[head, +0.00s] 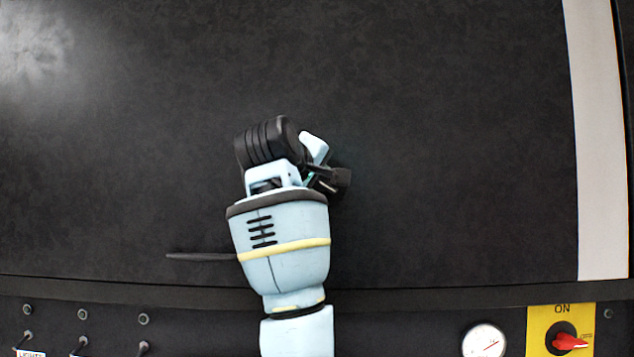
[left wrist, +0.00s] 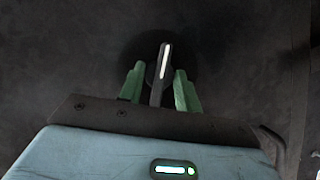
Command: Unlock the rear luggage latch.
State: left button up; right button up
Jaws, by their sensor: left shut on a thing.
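The latch shows best in the left wrist view as a dark upright lever (left wrist: 161,75) with a white stripe, in front of a round dark base (left wrist: 132,48). My left gripper (head: 319,178) is against the dark panel in the head view. Its two green fingers (left wrist: 158,90) stand on either side of the lever in the left wrist view, shut on it. In the head view my wrist and hand hide most of the latch; only a dark rounded edge (head: 344,182) shows to the right of the fingers. My right gripper is in neither view.
A large dark panel (head: 450,130) fills the head view, with a pale vertical strip (head: 600,150) at right. Along the bottom are several toggle switches (head: 82,342), a round gauge (head: 484,341) and a red rotary switch (head: 567,341) on a yellow plate. A thin dark bar (head: 200,257) sticks out left of my wrist.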

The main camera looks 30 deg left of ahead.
pick_arm(q)
jog(key=m+g, duration=0.1)
jog(key=m, duration=0.1)
jog(key=m+y, duration=0.1)
jog(key=m, duration=0.1)
jog(key=shift+r+g+y, duration=0.1)
jog(key=shift+g+y, duration=0.2)
jog(key=shift+g, duration=0.1)
jog(key=m+g+y, duration=0.1)
jog(key=m, duration=0.1)
jog(key=m+g+y, duration=0.1)
jog(key=m, duration=0.1)
jog(key=shift+w+d, duration=0.15)
jog(key=shift+d, duration=0.05)
dwell(0.4)
jog(key=o, duration=0.9)
jog(key=shift+o, duration=0.2)
jog(key=shift+d+r, duration=0.1)
jog(key=v, duration=0.7)
jog(key=shift+s+d, duration=0.2)
jog(key=shift+s, duration=0.15)
